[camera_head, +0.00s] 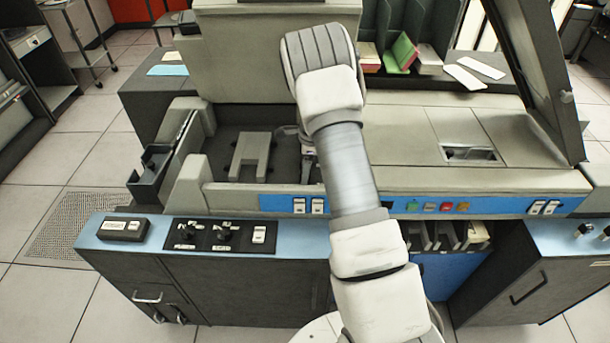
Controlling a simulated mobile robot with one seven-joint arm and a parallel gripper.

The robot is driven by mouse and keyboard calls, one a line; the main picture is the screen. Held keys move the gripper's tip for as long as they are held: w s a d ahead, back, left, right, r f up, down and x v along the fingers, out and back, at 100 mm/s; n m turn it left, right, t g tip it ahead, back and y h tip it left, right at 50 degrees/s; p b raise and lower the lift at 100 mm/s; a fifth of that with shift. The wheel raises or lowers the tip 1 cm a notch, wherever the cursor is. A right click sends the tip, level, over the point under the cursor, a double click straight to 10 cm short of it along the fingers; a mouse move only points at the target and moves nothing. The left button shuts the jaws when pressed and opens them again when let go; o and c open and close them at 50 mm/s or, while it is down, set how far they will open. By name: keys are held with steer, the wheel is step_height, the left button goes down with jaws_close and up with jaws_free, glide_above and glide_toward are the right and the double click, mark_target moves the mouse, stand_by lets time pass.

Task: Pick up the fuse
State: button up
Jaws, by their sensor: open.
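I cannot make out a fuse in this view; it may be too small to see or hidden behind my arm. My gripper (309,168) is mostly covered by my own forearm. Its visible part is low over the right side of the dark open bay (225,140) of the card machine, and it is open. A grey block with a notch (252,152) lies in that bay, to the left of my gripper. What lies directly under the fingers is hidden.
The machine's right cover (455,180) and blue button strip (480,206) flank my arm. A raised dark lid (535,75) stands at the right. A switch panel (220,236) is on the front ledge. Coloured card boxes (403,54) stand behind. Tiled floor is open at left.

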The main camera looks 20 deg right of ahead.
jaws_close()
steer(key=shift+r, duration=0.15)
stand_by(0.4)
steer(key=shift+r, duration=0.3)
steer(key=r, duration=0.3)
steer(key=shift+d+r, duration=0.2)
steer(key=shift+r, duration=0.15)
steer(key=s+d+r, duration=0.4)
steer(key=d+r, duration=0.2)
steer(key=d, duration=0.4)
steer(key=shift+s+d+r, duration=0.15)
steer(key=shift+s+r, duration=0.1)
steer(key=shift+s, duration=0.15)
